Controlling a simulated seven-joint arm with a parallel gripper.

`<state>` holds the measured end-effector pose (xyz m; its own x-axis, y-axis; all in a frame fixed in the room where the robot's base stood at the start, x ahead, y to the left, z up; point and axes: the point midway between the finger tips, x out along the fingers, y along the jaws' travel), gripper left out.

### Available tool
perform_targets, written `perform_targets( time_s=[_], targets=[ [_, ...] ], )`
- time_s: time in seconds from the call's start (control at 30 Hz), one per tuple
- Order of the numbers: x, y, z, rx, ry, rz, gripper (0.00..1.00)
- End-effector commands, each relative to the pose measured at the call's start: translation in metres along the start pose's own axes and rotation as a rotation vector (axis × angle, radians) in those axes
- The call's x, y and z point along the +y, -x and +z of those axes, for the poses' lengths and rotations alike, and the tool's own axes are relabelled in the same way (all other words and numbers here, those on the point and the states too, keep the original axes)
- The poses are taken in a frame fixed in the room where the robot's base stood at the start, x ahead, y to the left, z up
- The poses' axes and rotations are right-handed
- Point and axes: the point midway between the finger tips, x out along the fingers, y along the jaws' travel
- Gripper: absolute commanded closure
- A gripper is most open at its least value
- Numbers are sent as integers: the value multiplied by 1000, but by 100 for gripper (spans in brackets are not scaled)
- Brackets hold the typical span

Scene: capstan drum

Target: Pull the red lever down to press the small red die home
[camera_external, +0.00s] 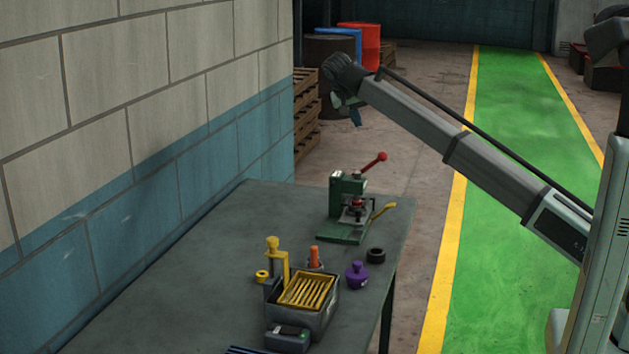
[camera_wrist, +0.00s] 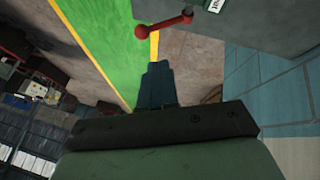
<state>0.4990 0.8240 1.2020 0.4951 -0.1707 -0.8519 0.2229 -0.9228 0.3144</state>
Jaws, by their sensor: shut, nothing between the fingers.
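The red lever (camera_external: 374,162) is a rod with a red ball end, angled up and to the right from the green press (camera_external: 337,186) on the table. The small red die (camera_external: 357,204) shows under the press head, above its base. In the wrist view the lever (camera_wrist: 165,26) shows near the top, its ball to the left. My gripper (camera_external: 355,114) is in the air above and behind the press in the external view, apart from the lever. In the wrist view my gripper's fingers (camera_wrist: 156,75) are together and empty, pointing toward the lever side.
The grey table (camera_external: 190,270) also bears a dark box with a yellow slotted tray (camera_external: 308,291), a yellow clamp (camera_external: 272,250), an orange-topped piece (camera_external: 314,256), a purple knob (camera_external: 356,275) and a black ring (camera_external: 376,255). A block wall (camera_external: 150,150) borders the table's left side.

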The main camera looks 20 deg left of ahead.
Motion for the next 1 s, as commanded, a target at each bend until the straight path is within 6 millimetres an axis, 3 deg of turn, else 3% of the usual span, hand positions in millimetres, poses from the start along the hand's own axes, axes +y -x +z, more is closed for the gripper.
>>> perform_targets(
  time_s=[0.37, 1.0],
  targets=[
    [0, -8, 0, -1, 0, 0, 100],
    [7, -110, 2, -1, -1, 1, 100]
  ],
)
